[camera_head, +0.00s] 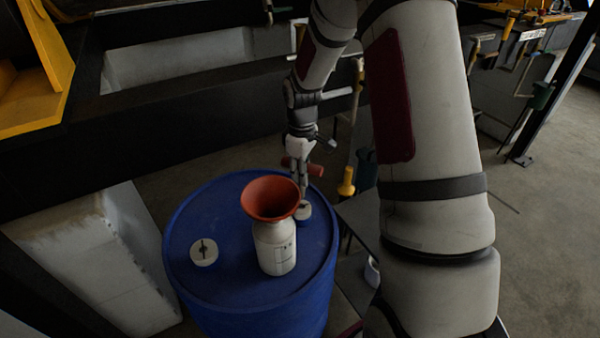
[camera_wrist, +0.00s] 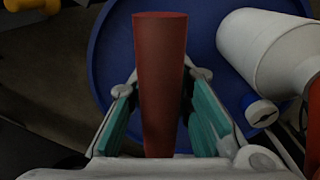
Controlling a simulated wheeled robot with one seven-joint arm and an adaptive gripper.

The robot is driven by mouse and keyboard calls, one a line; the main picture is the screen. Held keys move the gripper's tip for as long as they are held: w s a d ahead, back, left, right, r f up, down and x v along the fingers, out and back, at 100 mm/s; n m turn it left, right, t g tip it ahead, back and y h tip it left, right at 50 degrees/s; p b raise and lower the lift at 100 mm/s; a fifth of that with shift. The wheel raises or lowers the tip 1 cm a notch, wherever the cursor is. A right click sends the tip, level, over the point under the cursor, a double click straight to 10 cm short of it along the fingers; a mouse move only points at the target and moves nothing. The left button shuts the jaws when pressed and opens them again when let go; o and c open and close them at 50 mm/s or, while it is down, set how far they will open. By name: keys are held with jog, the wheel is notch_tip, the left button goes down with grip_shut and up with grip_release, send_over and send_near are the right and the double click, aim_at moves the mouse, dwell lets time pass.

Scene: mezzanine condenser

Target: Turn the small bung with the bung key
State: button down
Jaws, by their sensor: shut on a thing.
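A blue drum (camera_head: 190,285) stands upright with its lid up. The small bung (camera_head: 304,212), a pale round cap, sits on the lid's right side, partly hidden behind the funnel. My gripper (camera_head: 300,168) is above it, shut on the red crossbar handle of the bung key (camera_head: 315,170). In the wrist view the red handle (camera_wrist: 162,80) lies between the teal finger pads. The key's lower end reaches down to the small bung; I cannot tell whether it is seated. A larger pale bung (camera_head: 204,252) with a dark slot is on the lid's left.
A white bottle (camera_head: 275,250) with a red-orange funnel (camera_head: 270,197) stands on the lid, close to the small bung. The bottle also shows in the wrist view (camera_wrist: 262,48). A pale block (camera_head: 90,255) and a dark beam (camera_head: 200,110) border the drum.

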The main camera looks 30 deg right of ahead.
aim_at(301, 196)
jog(key=shift+f+b, duration=0.5)
jog(key=shift+f, duration=2.3)
jog(key=shift+n, duration=0.3)
jog(key=n+p, duration=0.1)
jog(key=n, duration=0.3)
jog(key=shift+s+p, duration=0.1)
jog(key=shift+p, duration=0.2)
jog(key=n, duration=0.4)
jog(key=shift+p, duration=0.4)
jog(key=n, duration=0.4)
jog(key=shift+p, duration=0.3)
jog(key=n, duration=0.3)
jog(key=shift+n, duration=0.3)
jog(key=shift+r+p, duration=0.65)
jog(key=shift+r, duration=1.85)
